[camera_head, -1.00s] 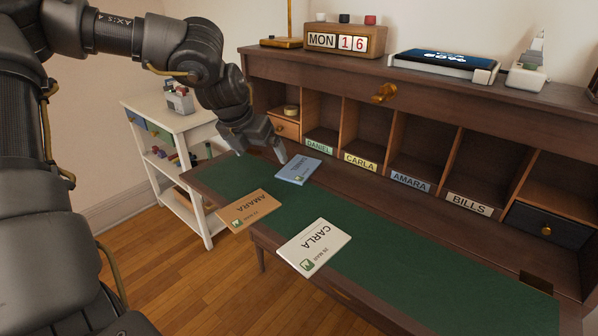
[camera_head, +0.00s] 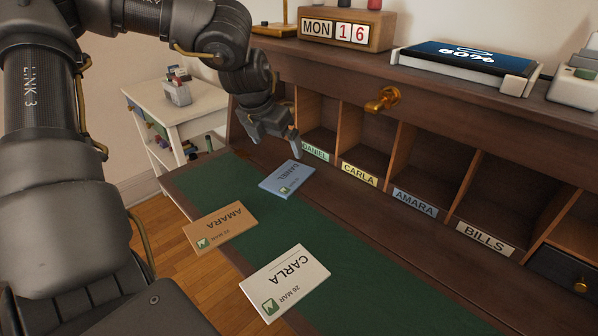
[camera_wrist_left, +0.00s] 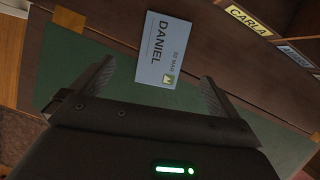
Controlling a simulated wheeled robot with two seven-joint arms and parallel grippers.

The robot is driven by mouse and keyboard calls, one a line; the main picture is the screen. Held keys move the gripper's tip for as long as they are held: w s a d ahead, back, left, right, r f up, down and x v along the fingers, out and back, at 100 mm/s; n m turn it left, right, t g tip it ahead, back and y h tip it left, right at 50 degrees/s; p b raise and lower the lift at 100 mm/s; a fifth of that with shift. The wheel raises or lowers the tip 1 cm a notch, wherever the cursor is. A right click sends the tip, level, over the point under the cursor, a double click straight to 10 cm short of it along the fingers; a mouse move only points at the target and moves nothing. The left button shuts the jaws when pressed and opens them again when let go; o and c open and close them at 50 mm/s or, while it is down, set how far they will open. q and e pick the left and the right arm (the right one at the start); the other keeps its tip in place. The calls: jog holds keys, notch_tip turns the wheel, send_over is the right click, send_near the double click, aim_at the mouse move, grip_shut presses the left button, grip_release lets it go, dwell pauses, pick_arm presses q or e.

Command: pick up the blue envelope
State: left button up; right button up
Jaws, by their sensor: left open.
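The blue envelope (camera_head: 287,178), marked DANIEL, lies flat on the desk, partly on the green mat. My left gripper (camera_head: 276,147) is above and just behind it in the head view, open and empty. In the left wrist view the blue envelope (camera_wrist_left: 164,50) lies beyond and between the two spread fingertips (camera_wrist_left: 158,80), apart from them. A tan envelope (camera_head: 221,226) marked AMARA and a white envelope (camera_head: 285,283) marked CARLA lie nearer on the desk. My right gripper is not in view.
A row of cubbies labelled DANIEL (camera_head: 315,152), CARLA (camera_head: 359,174), AMARA (camera_head: 414,202) and BILLS (camera_head: 485,239) stands behind the mat. The desk's green mat (camera_head: 365,270) is clear to the right. A white side shelf (camera_head: 190,112) stands at left.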

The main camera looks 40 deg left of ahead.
pick_arm(q)
send_near(291, 173)
jog(key=shift+b+x, duration=0.3)
jog(key=shift+x, duration=0.5)
jog(key=shift+f, duration=0.3)
jog(key=x, duration=0.4)
jog(key=shift+w+d+f, duration=0.1)
jog(key=shift+w+f, duration=0.05)
jog(key=shift+f, duration=0.05)
jog(key=shift+w+f, duration=0.1)
jog(key=shift+f, duration=0.25)
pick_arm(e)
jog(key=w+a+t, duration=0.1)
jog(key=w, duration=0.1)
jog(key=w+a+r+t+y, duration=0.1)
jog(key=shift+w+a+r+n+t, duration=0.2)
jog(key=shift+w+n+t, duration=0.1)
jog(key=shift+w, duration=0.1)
